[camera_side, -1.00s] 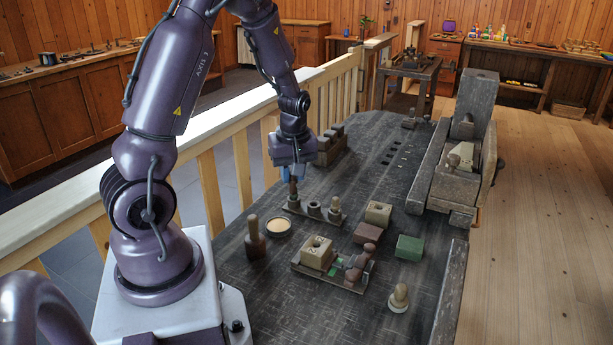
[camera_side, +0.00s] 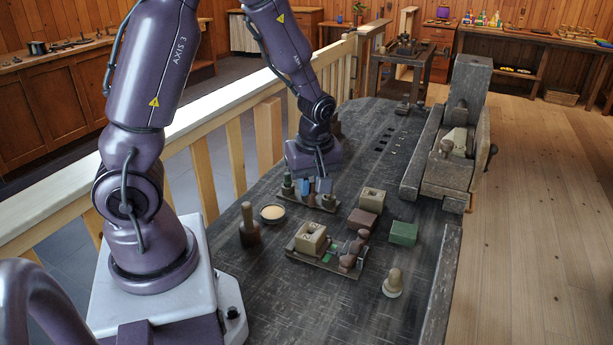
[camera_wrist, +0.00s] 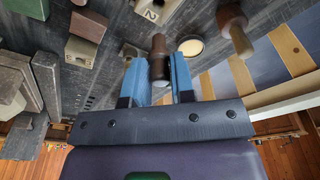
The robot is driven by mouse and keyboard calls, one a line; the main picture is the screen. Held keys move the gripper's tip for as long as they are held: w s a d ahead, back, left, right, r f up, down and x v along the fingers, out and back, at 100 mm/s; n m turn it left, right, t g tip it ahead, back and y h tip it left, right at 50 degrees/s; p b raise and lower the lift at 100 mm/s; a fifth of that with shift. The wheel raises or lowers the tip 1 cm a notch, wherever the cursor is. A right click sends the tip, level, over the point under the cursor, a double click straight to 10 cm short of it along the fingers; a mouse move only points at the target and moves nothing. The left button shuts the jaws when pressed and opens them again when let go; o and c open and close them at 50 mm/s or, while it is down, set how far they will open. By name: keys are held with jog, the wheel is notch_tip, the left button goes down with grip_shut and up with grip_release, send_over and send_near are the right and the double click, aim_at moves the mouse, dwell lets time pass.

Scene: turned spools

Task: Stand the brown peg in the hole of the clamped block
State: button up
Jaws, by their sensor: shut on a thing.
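My gripper (camera_side: 313,186) is low over the small peg rack (camera_side: 321,207). In the wrist view its blue fingers (camera_wrist: 160,82) are closed on the brown peg (camera_wrist: 158,48). The fingers hide most of the peg in the side view, and I cannot tell whether its lower end is clear of the rack. The clamped block (camera_side: 311,238) is pale with a dark hole in its top. It sits on a board nearer the side camera, beside a red-brown clamp (camera_side: 352,252). The block also shows at the top of the wrist view, marked 2 (camera_wrist: 151,12).
A round dish (camera_side: 272,212) and a brown spool with a pale shaft (camera_side: 249,228) stand left of the board. A second pale block (camera_side: 373,198), a red-brown block (camera_side: 361,222), a green block (camera_side: 404,233) and a pale peg (camera_side: 393,284) stand to the right.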

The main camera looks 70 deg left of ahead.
aim_at(311, 204)
jog(key=shift+f, duration=2.9)
jog(key=shift+f, duration=1.4)
dwell(0.6)
jog(key=o, duration=1)
jog(key=shift+c, duration=0.2)
jog(key=shift+r, duration=4.3)
